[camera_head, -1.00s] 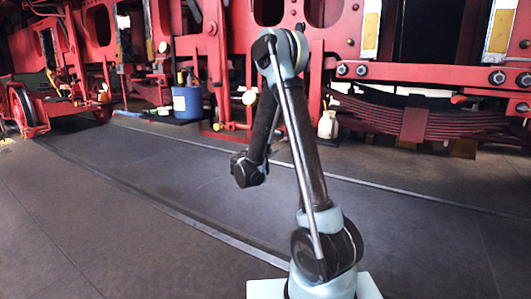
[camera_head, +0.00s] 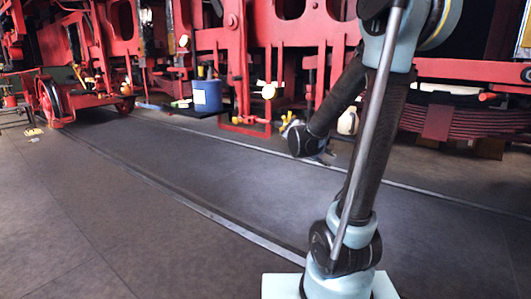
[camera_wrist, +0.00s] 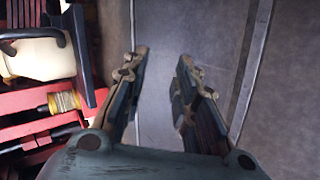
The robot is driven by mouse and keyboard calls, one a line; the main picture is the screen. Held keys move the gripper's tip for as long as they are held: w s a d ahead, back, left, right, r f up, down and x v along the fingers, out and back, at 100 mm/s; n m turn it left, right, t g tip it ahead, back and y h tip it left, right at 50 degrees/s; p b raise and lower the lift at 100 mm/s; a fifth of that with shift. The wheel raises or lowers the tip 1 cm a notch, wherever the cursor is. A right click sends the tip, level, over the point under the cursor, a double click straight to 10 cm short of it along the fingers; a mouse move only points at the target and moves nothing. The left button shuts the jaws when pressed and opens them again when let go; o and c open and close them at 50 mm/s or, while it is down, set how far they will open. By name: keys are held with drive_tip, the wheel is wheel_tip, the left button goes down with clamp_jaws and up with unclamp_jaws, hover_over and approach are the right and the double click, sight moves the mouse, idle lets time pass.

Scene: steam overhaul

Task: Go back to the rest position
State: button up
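My gripper (camera_wrist: 163,58) is open in the wrist view, with its two fingers apart and only bare grey floor (camera_wrist: 185,28) visible between them. In the head view, my arm stands at the right with its elbow at the top edge. Its forearm hangs down to the left, and the gripper (camera_head: 326,156) shows small and partly hidden beyond the wrist, above the floor.
A red locomotive frame (camera_head: 236,40) runs across the back. A blue bucket (camera_head: 207,97) and a pale bottle (camera_head: 348,122) stand by it. In the wrist view, a yellowish spool (camera_wrist: 63,102) lies close left. A metal rail (camera_head: 225,222) crosses the open floor.

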drive_tip(key=s+a+f+m+g+y, duration=0.1)
drive_tip(key=s+a+f+m+y, duration=0.1)
drive_tip(key=s, duration=0.7)
drive_tip(key=s+a+f+m+g+y, duration=0.2)
drive_tip(key=s+f+y, duration=0.1)
drive_tip(key=s, duration=0.7)
drive_tip(key=s+a+f+m+g+y, duration=0.1)
drive_tip(key=s+f+m+y, duration=0.2)
drive_tip(key=s, duration=0.6)
drive_tip(key=shift+s+a+f+g, duration=0.3)
drive_tip(key=shift+a+f+g, duration=0.1)
drive_tip(key=shift+f, duration=0.2)
drive_tip(key=shift+w+f, duration=0.2)
drive_tip(key=shift+w, duration=0.3)
